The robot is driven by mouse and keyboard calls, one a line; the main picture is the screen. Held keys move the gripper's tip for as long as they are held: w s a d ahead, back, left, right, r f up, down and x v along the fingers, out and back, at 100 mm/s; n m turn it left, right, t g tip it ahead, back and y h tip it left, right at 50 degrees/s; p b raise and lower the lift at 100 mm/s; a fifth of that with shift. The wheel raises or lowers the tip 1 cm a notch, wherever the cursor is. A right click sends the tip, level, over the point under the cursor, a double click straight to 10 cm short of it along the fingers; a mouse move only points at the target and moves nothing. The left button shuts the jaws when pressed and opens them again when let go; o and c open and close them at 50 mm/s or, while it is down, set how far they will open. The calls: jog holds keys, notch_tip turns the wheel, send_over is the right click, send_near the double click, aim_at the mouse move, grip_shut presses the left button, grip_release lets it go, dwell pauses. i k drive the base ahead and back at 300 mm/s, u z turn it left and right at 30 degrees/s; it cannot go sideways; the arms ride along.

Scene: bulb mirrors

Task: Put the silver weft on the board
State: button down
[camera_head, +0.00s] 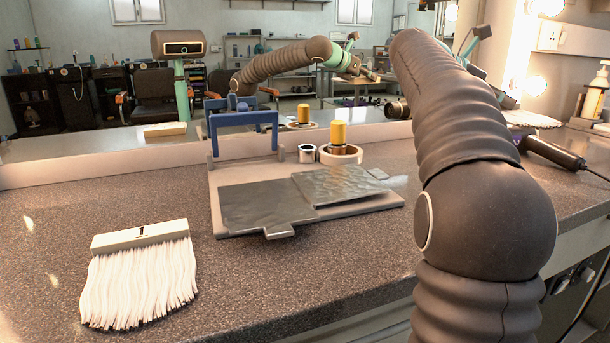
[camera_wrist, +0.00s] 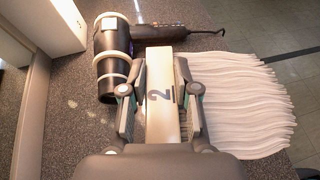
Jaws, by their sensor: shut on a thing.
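My gripper (camera_wrist: 160,85) is shut on the pale bar of weft 2 (camera_wrist: 161,110) in the wrist view. One finger is on each side of the bar, and its long pale hair (camera_wrist: 245,105) spreads to the right. Weft 1 (camera_head: 140,275), with a cream bar and whitish hair, lies on the counter at the front left. The board (camera_head: 320,222) lies in the middle, with two grey sheets (camera_head: 265,208) on it and a blue-handled frame (camera_head: 243,135) at its back. My arm hides the gripper in the head view. I cannot tell if weft 2 is clear of the counter.
A dark hair dryer (camera_wrist: 114,60) lies close beyond my gripper. A tape roll (camera_head: 341,155) with a yellow-topped item and a small silver cup (camera_head: 306,153) stand at the board's back edge. A mirror runs behind. The counter between weft 1 and the board is clear.

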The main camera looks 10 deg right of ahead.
aim_at(258, 193)
jog(key=z, duration=1.6)
jog(key=k, duration=1.1)
jog(key=u, duration=1.9)
jog(key=i, duration=0.5)
jog(key=u, duration=0.05)
